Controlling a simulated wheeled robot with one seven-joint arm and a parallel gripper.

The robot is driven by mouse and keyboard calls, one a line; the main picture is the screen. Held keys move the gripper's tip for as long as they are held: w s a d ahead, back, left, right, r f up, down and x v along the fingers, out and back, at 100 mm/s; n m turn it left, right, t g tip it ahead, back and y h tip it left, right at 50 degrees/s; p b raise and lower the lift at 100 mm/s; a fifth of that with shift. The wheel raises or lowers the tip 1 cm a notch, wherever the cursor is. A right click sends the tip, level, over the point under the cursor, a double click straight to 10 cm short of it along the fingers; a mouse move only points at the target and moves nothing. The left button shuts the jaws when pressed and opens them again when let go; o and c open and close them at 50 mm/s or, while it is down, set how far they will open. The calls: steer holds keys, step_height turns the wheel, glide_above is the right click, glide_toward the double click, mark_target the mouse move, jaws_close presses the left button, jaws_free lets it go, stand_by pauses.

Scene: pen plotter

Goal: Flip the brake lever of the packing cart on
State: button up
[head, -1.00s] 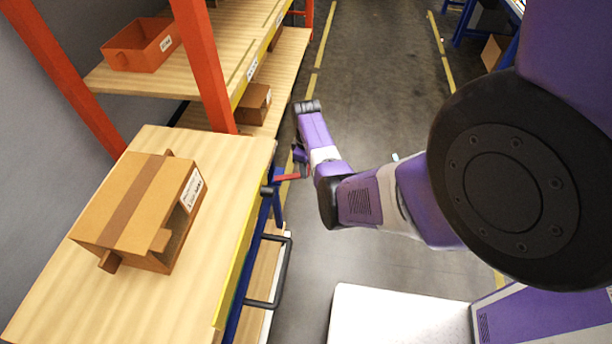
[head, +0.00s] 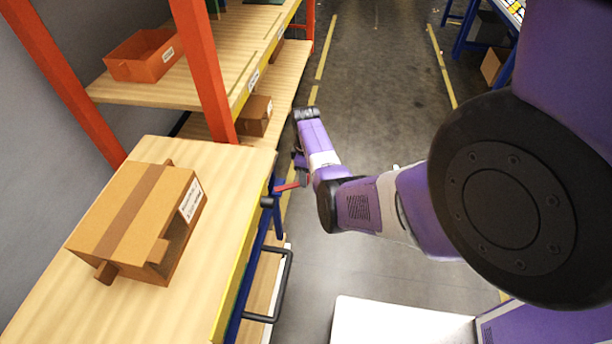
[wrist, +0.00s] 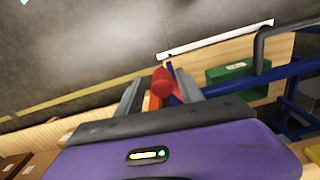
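The packing cart (head: 232,240) stands at the left in the head view, with a wooden top and a blue frame. Its red brake lever (head: 287,187) sticks out to the right from the cart's far corner. My gripper (head: 301,170) is at the lever, mostly hidden by my own arm. In the wrist view the lever's red rounded end (wrist: 162,82) shows between the two grey fingers of my gripper (wrist: 158,92). The fingers stand apart, with a gap visible beside the lever. Whether one finger touches the lever I cannot tell.
A cardboard box (head: 135,220) lies on the cart top. The cart's dark push handle (head: 283,285) is at its near right side. A shelf with orange posts (head: 203,70) stands beyond the cart. A green box (wrist: 232,72) shows lower on the cart. The aisle floor (head: 385,110) is clear.

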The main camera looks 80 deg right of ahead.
stand_by(0.3)
step_height(320, 180, up, 8)
steer(key=shift+f+p, duration=0.15)
steer(key=shift+p, duration=0.15)
stand_by(0.7)
